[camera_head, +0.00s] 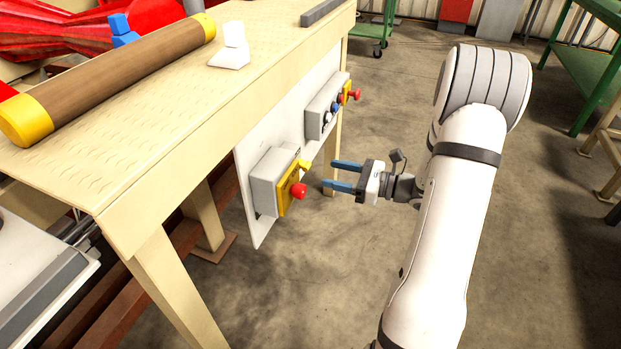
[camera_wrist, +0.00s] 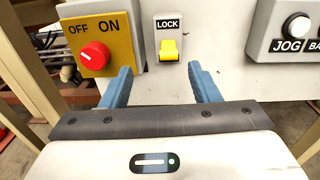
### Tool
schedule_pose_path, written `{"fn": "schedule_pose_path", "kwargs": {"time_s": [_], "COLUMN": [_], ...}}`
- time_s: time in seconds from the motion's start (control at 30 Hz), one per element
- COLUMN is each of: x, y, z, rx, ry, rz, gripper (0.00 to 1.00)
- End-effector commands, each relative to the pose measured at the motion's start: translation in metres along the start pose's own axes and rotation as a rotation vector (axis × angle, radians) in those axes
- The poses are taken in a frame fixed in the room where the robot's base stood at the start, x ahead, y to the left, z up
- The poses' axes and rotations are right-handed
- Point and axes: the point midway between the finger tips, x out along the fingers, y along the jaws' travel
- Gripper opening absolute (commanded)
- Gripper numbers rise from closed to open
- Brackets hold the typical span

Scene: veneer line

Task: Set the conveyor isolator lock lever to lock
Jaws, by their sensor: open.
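The yellow lock lever (camera_wrist: 168,48) sits on a small grey plate under a LOCK label (camera_wrist: 167,23) in the wrist view. It appears to stick out, its wider end low on the plate. In the head view the lever (camera_head: 304,164) shows small beside the grey isolator box (camera_head: 268,181). My gripper (camera_head: 330,174) is open and empty, its blue fingers pointing at the panel, a short gap from the lever. In the wrist view my gripper (camera_wrist: 160,76) has one finger on each side below the lever. The red rotary knob (camera_wrist: 95,56) has its white mark towards OFF.
A grey button box (camera_wrist: 285,36) marked JOG is right of the lever. In the head view another control box (camera_head: 326,106) is farther along the panel. The beige table (camera_head: 150,175) overhangs the panel. Open concrete floor lies around my arm.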

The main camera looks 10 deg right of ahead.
Motion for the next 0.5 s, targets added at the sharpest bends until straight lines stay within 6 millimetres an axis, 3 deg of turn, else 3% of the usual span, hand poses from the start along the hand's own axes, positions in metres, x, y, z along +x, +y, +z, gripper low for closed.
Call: {"fn": "schedule_pose_path", "kwargs": {"time_s": [0.17,0.5], "x": [0.005,0.058], "y": [-0.01,-0.011], "z": [-0.009,-0.008], "rx": [0.025,0.023], "ry": [-0.026,-0.024], "rz": [-0.04,-0.036], "gripper": [0.56,0.56]}}
